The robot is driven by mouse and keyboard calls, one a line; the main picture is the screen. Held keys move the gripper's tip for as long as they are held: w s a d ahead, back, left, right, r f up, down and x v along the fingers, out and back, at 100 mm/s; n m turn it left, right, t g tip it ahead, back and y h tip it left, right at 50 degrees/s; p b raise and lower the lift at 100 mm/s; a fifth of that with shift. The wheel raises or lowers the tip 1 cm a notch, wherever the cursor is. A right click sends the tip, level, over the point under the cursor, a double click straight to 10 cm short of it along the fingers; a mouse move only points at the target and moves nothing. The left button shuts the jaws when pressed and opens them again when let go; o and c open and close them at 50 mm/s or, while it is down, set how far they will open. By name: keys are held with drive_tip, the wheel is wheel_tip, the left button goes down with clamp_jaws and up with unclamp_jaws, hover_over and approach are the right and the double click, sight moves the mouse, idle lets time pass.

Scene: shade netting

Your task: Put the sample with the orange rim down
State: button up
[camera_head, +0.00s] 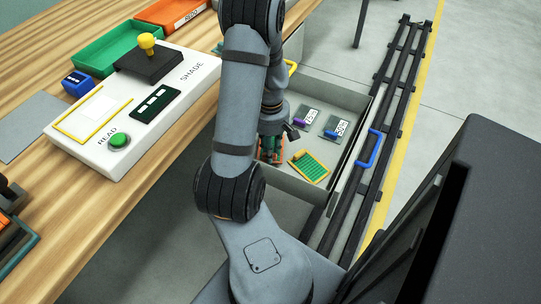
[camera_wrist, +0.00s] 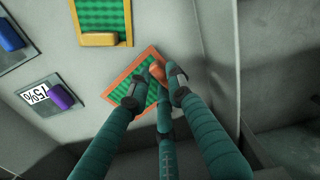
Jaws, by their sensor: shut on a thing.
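The sample with the orange rim (camera_wrist: 117,91) is a green mesh panel with an orange grip block (camera_wrist: 158,72). In the wrist view it sits at the centre, tilted in the picture, partly hidden by the fingers. My gripper (camera_wrist: 160,92) is shut on its orange block. The sample is at the floor of a grey tray; I cannot tell whether it touches. In the head view, my gripper (camera_head: 271,155) is down inside the tray (camera_head: 343,171), and my arm hides much of this spot. A yellow-rimmed green sample (camera_head: 309,166) lies beside it, also seen in the wrist view (camera_wrist: 103,38).
Two grey cards, one with a purple block (camera_head: 302,123) and one with a blue block (camera_head: 331,134), lie in the tray. The tray has a blue handle (camera_head: 368,149). A white reader panel (camera_head: 185,75), a green bin (camera_head: 112,46) and an orange bin (camera_head: 172,12) stand on the wooden bench.

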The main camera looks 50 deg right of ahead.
drive_tip(key=shift+f, duration=0.8)
drive_tip(key=shift+f, duration=0.1)
drive_tip(key=o, duration=1)
drive_tip(key=shift+c, duration=0.2)
wheel_tip(320, 180, up, 12)
drive_tip(key=p, duration=0.4)
drive_tip(key=shift+o, duration=1.1)
